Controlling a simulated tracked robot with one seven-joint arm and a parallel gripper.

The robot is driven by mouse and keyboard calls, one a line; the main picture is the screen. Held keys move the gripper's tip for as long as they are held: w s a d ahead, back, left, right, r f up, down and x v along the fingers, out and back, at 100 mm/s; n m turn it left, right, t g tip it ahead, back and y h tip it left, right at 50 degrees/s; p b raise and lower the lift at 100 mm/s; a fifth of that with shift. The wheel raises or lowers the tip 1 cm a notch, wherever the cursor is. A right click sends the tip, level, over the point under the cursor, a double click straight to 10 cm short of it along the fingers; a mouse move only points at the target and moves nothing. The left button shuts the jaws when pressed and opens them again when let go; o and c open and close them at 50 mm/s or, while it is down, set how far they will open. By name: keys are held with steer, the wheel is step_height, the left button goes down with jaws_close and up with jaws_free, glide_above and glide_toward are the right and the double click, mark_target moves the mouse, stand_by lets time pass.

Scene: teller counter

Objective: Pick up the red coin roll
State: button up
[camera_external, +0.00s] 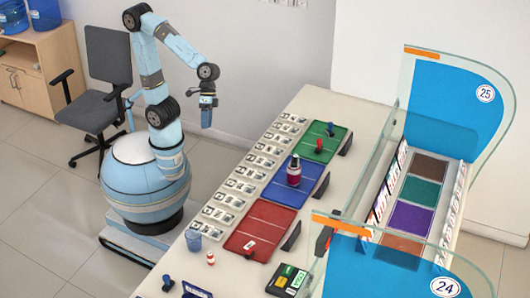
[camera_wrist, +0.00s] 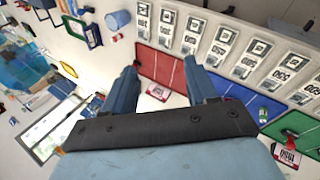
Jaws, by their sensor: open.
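In the external view, a small red item (camera_external: 319,146) lies on the green mat (camera_external: 340,140). A small red and white item (camera_external: 210,258) stands on the counter near a blue cup. My gripper (camera_external: 207,118) hangs in the air to the left of the counter, apart from all of these. In the wrist view my gripper (camera_wrist: 164,85) shows two blue fingers spread apart with nothing between them.
The counter (camera_external: 315,103) holds a row of printed cards (camera_external: 246,171) along its near edge. A red mat (camera_external: 262,224), a blue cup (camera_external: 193,240) and a dark device (camera_external: 287,280) are toward the front. A glass screen (camera_external: 392,150) stands along the right.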

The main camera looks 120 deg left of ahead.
steer(key=w+d+f+n+g+h, duration=0.1)
steer(key=w+d+f+n+h, duration=0.3)
steer(key=w+d+f, duration=0.65)
steer(key=w+d+f+n+g+h, duration=0.1)
steer(key=w+d+f+n+h, duration=0.2)
steer(key=w+d+f+n, duration=0.7)
steer(key=n+t, duration=0.1)
steer(key=n, duration=0.1)
glide_toward(209, 261)
steer(key=a, duration=0.1)
steer(key=a+r, duration=0.1)
steer(key=s+a, duration=0.1)
steer(key=shift+a+r+h, duration=0.1)
steer(key=shift+r+h, duration=0.15)
steer(key=shift+h, duration=0.15)
steer(key=shift+w+f, duration=0.1)
steer(key=shift+f, duration=0.1)
steer(key=shift+t, duration=0.3)
steer(key=x, duration=0.8)
steer(key=shift+w+d+f, duration=0.1)
steer(key=shift+d, duration=0.25)
steer(key=shift+f+x, duration=0.15)
steer(key=shift+x, duration=1.15)
steer(key=shift+f+x, duration=0.2)
steer(key=shift+x, duration=1.1)
steer(key=shift+a, duration=0.15)
jaws_close()
